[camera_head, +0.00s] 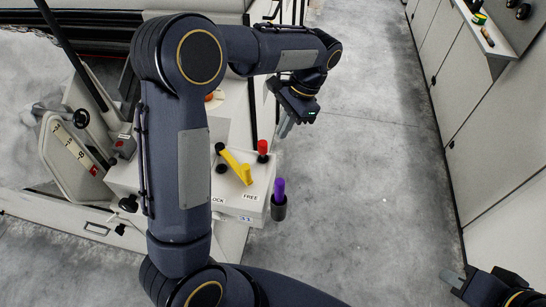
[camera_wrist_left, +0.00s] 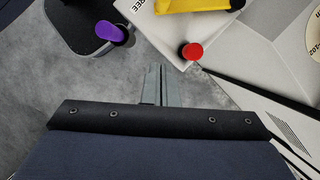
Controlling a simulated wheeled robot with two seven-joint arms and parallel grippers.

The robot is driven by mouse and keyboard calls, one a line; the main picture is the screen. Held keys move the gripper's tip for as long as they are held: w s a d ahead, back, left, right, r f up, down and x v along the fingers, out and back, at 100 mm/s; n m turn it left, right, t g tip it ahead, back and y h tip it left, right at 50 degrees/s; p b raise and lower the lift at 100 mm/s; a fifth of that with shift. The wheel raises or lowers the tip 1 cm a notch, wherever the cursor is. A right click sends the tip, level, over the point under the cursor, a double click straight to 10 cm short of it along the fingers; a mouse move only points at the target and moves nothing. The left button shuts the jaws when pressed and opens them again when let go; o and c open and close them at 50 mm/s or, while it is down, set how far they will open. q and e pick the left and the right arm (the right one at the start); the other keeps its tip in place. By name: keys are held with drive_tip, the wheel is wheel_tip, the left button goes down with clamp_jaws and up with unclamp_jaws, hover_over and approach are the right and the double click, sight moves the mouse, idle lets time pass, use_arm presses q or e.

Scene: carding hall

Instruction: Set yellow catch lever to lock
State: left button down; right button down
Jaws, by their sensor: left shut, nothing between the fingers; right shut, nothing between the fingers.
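The yellow catch lever (camera_head: 233,163) lies on top of a white box, its upright grip end near the FREE label (camera_head: 250,197). The LOCK label (camera_head: 217,200) is to the left, partly hidden by my arm. Part of the lever shows at the top of the left wrist view (camera_wrist_left: 190,5). My left gripper (camera_head: 282,133) is shut and empty, up and to the right of the lever, apart from it. Its closed fingers (camera_wrist_left: 153,72) also show in the left wrist view. My right gripper (camera_head: 449,280) is shut and empty at the lower right, far from the box.
A red knob (camera_head: 262,148) stands beside the lever, between it and my left gripper. Grey cabinets (camera_head: 490,130) line the right. The floor between is clear.

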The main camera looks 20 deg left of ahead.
idle(0.3)
use_arm(q)
drive_tip(key=s+a+f, duration=0.1)
drive_tip(key=f, duration=0.2)
drive_tip(key=s+a+f+p, duration=0.1)
drive_tip(key=s+f, duration=0.1)
drive_tip(key=f, duration=0.1)
drive_tip(key=s+a+f+p, duration=0.1)
drive_tip(key=s+a+f, duration=0.1)
drive_tip(key=f, duration=0.1)
drive_tip(key=shift+s+a, duration=0.1)
drive_tip(key=shift+s, duration=0.1)
drive_tip(key=shift+s+a+f, duration=0.15)
drive_tip(key=shift+s+a, duration=0.15)
drive_tip(key=shift+s, duration=0.15)
